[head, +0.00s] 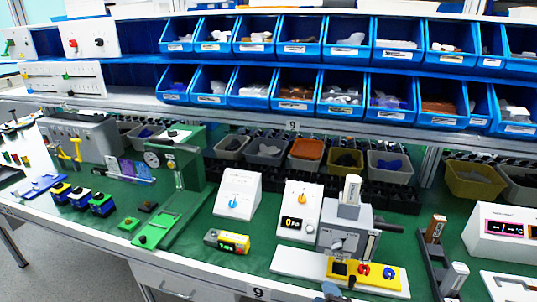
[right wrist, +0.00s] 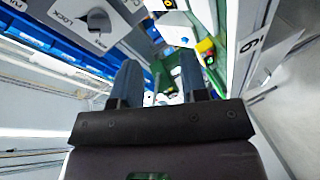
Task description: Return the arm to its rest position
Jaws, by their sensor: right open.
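My right gripper shows in the right wrist view (right wrist: 160,82) with its two dark fingers apart and nothing between them. In the head view only a small grey-blue part of it (head: 332,291) shows at the bottom edge, in front of the yellow button panel. A white sloped box with a blue rotary knob (head: 233,204) stands on the green bench, apart from the gripper. A second white box with an orange knob and a lit display (head: 299,212) stands to its right. My left gripper is not in view.
The green bench (head: 190,240) is crowded. A green press with a dial (head: 178,170) stands left of the knob boxes. A grey machine (head: 345,236) and a yellow button panel (head: 365,273) stand at front right. Blue bins (head: 300,50) fill the shelves behind.

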